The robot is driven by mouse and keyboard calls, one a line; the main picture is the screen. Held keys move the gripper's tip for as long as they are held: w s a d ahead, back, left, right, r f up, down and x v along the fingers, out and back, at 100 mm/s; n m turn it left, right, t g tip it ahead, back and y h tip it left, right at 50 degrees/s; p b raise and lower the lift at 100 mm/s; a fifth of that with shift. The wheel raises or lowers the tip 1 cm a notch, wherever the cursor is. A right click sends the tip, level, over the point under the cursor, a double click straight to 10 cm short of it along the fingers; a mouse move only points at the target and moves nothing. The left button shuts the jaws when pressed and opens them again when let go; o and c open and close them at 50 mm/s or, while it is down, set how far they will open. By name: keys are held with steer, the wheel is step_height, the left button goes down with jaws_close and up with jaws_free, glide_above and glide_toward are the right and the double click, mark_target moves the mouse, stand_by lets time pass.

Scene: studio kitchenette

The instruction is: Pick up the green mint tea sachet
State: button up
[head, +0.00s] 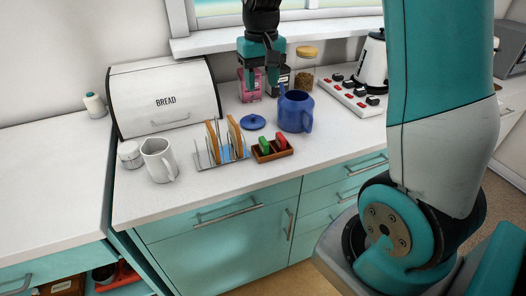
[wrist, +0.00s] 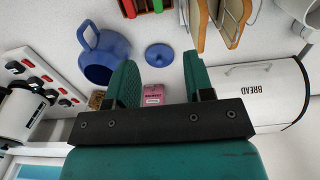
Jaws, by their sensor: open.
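The green mint tea sachet (head: 265,146) stands in a small wooden box (head: 273,155) on the counter, beside a red sachet (head: 280,141). In the wrist view, only part of the green sachet (wrist: 157,5) shows at the top edge. My gripper (head: 261,83) is open and empty, pointing down over the back of the counter, behind and well apart from the box. In the wrist view, the open fingers (wrist: 161,72) spread over a pink packet (wrist: 153,94).
A blue teapot (head: 294,111) and its blue lid (head: 253,122) stand between my gripper and the box. A toast rack (head: 221,156) with slices is left of the box. A bread bin (head: 163,97), jar (head: 303,68) and kettle (head: 372,62) stand farther back.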

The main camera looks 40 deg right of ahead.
steer(key=p, duration=0.2)
glide_above(264, 140)
steer(key=f, duration=1.1)
steer(key=shift+w+a+f, duration=0.15)
steer(key=shift+w+f, duration=0.05)
steer(key=shift+s+f+p, duration=0.2)
steer(key=shift+f+p, duration=0.4)
steer(key=shift+f, duration=2.05)
steer(key=shift+c, duration=0.2)
jaws_close()
